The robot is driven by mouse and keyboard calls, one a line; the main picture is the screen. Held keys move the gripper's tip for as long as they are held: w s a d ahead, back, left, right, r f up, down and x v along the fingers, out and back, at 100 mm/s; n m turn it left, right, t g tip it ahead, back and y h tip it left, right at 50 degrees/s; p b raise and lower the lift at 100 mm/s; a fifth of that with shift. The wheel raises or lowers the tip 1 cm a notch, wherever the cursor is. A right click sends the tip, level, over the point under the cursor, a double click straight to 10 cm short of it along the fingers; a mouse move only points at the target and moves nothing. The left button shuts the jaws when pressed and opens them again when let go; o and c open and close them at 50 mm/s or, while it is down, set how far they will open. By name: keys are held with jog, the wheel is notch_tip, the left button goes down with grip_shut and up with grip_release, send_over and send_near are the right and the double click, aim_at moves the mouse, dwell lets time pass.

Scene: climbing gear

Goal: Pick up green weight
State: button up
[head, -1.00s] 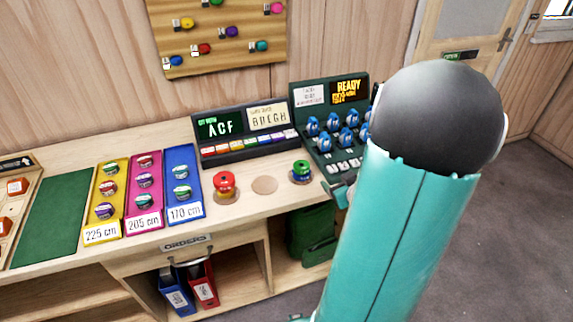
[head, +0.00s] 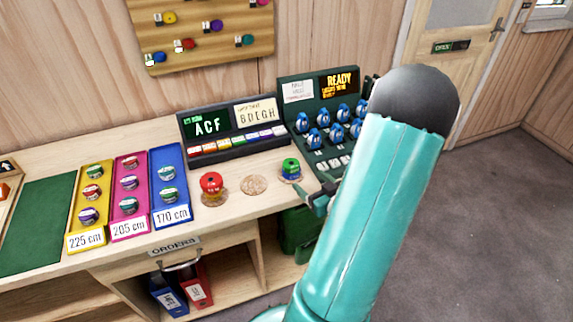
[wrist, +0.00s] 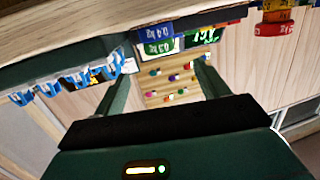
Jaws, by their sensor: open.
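The green weight (head: 291,164) sits on top of a blue weight (head: 290,175), stacked on the counter at its right front. In the wrist view, which is upside down, the green weight (wrist: 158,49) is marked 0.3 kg and the blue weight (wrist: 158,34) 0.4 kg. My gripper (head: 313,196) is open and empty, just right of and in front of the stack. In the wrist view its two fingers (wrist: 168,75) point toward the stack, with the green weight ahead between them. No finger visibly touches it.
A red weight (head: 211,182) stands left of an empty round spot (head: 254,185) on the counter. Behind are a dark sign box (head: 230,150) and a green rack (head: 310,168) with several blue items. Coloured trays (head: 170,217) lie left.

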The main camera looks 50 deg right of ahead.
aim_at(296, 168)
jog(key=x, duration=0.6)
jog(key=shift+d, duration=0.1)
jog(key=x, duration=0.5)
jog(key=shift+w+f, duration=0.1)
jog(key=shift+w, duration=0.1)
jog(key=shift+c, duration=0.2)
jog(key=c, duration=1.2)
jog(key=shift+r, duration=0.25)
